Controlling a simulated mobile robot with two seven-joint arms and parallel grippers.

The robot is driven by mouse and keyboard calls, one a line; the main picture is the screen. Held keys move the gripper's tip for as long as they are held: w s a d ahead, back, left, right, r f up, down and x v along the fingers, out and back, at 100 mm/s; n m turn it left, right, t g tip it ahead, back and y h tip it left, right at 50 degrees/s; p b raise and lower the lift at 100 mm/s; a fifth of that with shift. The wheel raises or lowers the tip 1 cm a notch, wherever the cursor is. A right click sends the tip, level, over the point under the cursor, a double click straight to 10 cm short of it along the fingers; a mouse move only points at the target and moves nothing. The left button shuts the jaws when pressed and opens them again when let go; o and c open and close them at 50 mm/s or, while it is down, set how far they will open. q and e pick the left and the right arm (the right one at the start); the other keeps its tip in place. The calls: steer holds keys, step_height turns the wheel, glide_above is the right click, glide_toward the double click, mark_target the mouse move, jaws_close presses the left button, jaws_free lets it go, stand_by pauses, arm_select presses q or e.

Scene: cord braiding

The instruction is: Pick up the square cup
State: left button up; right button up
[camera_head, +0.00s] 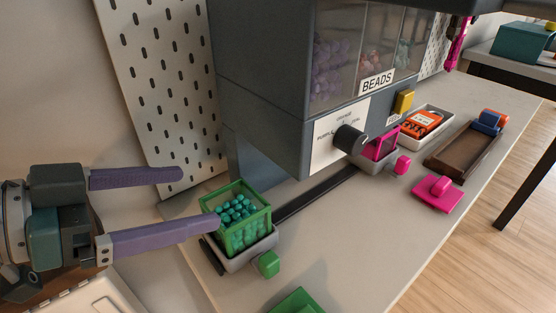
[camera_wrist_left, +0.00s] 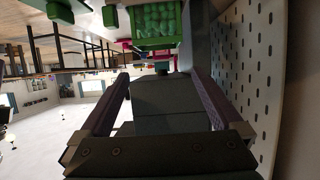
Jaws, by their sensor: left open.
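A green square cup (camera_head: 236,232) full of teal beads sits in a grey holder (camera_head: 252,259) on the bench; a green knob (camera_head: 269,263) sticks out at its front. The cup (camera_wrist_left: 158,42) also shows at the top of the left wrist view. A pink square cup (camera_head: 381,145) stands farther along, below the dispenser. My left gripper (camera_head: 200,199) is open and empty, its two purple fingers pointing toward the green cup from the left. The nearer fingertip overlaps the cup's left edge in the head view; I cannot tell whether it touches. My right gripper is not in view.
A grey bead dispenser (camera_head: 262,75) with a black dial (camera_head: 349,138) overhangs the bench behind the cups. A pegboard (camera_head: 165,75) stands behind my left gripper. A green lid (camera_head: 297,302), pink lid (camera_head: 437,194) and brown tray (camera_head: 463,150) lie on the bench.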

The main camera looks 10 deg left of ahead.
arm_select(q)
steer(key=b, duration=0.1)
glide_toward(254, 207)
steer(key=shift+w+d, duration=0.4)
steer(key=shift+d, duration=0.05)
steer(key=x, duration=0.5)
steer(key=shift+w+d+f, duration=0.15)
steer(key=shift+w+f, duration=0.05)
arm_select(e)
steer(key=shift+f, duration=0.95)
arm_select(q)
steer(key=shift+c, duration=0.2)
steer(key=c, duration=1.1)
